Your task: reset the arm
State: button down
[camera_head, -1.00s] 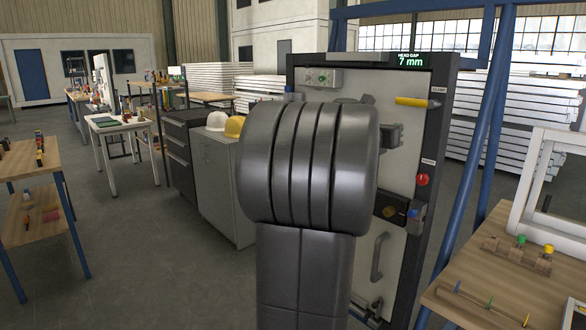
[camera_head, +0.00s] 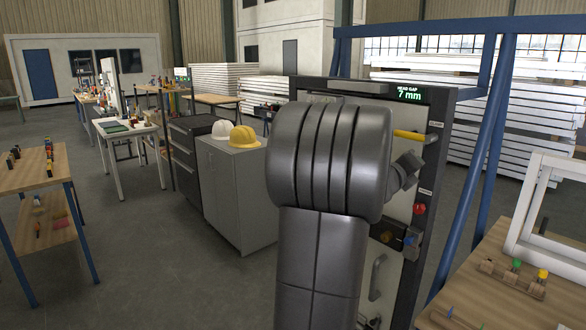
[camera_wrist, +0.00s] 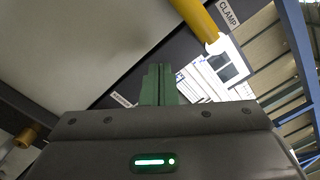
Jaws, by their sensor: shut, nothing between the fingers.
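My gripper's green fingers (camera_wrist: 158,85) are together and empty in the wrist view, in front of the panel's dark edge frame. A yellow lever (camera_wrist: 196,18) and a CLAMP label (camera_wrist: 229,13) are just beyond them, up and to the right. In the head view my arm stands in front of the upright panel (camera_head: 395,282) and hides much of it; my gripper's fingers cannot be made out there. The yellow lever (camera_head: 409,136) and a red button (camera_head: 419,209) show right of my arm.
A blue post (camera_head: 468,175) slants beside the panel's right side. A wooden bench (camera_head: 480,262) with small parts is at the right. A grey cabinet (camera_head: 235,200) with a white and a yellow hard hat stands left of the arm. Open floor (camera_head: 150,270) lies at the left front.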

jog(key=shift+s+d+n+p, duration=0.3)
jog(key=shift+n+p, duration=0.3)
jog(key=shift+n, duration=0.2)
jog(key=shift+s+d+n+p, duration=0.2)
jog(key=shift+s+n+p, duration=0.1)
jog(key=shift+n+p, duration=0.4)
jog(key=shift+f+b, duration=0.1)
jog(key=shift+b, duration=0.2)
